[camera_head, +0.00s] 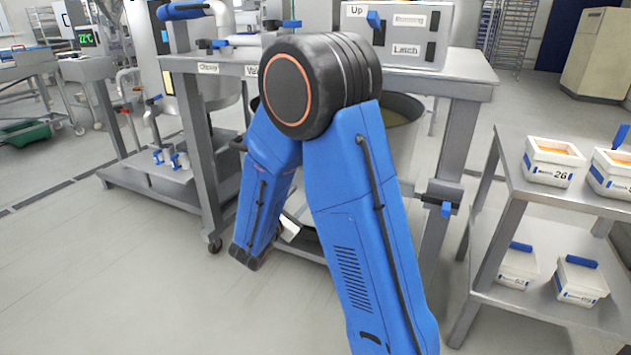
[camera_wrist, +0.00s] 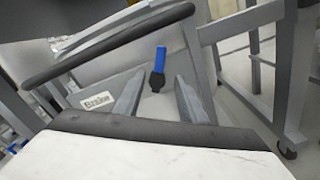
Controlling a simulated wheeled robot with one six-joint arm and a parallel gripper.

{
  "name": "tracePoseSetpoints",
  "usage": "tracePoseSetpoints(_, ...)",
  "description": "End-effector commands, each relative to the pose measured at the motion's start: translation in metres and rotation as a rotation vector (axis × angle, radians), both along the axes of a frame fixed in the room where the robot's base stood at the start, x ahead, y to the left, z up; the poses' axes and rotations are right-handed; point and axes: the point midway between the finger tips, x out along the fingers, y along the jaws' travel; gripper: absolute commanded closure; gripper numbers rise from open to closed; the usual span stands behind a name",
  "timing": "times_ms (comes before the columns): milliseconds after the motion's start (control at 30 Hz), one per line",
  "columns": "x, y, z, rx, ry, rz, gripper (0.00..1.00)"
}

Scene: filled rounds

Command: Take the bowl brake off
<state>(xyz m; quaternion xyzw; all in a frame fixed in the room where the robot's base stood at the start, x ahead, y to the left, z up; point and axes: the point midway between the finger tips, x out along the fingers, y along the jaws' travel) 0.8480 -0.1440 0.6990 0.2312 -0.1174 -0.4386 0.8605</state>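The brake lever (camera_wrist: 160,60) has a blue handle on a dark pivot and shows in the wrist view, ahead of my fingers. A label reading "Brake" (camera_wrist: 97,100) is on the grey surface to its left. My gripper (camera_wrist: 160,82) is open. Its two grey fingers are apart, with the lever's dark pivot seen between their tips and the blue handle rising beyond; I cannot tell whether they touch it. In the head view the large grey bowl (camera_head: 404,108) stands behind my blue arm, mostly hidden. The brake lever and my fingertips cannot be made out there.
A blue-handled fitting (camera_head: 445,208) is right of my arm. A shelf rack (camera_head: 557,197) with labelled white tubs stands at the right. The floor at left front is clear.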

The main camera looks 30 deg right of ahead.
Motion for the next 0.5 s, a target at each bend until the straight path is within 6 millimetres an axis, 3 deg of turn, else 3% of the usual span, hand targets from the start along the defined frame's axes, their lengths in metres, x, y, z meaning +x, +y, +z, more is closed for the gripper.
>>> tracePoseSetpoints(500,0.047,-0.066,0.0,-0.001,0.0,-0.003,0.62)
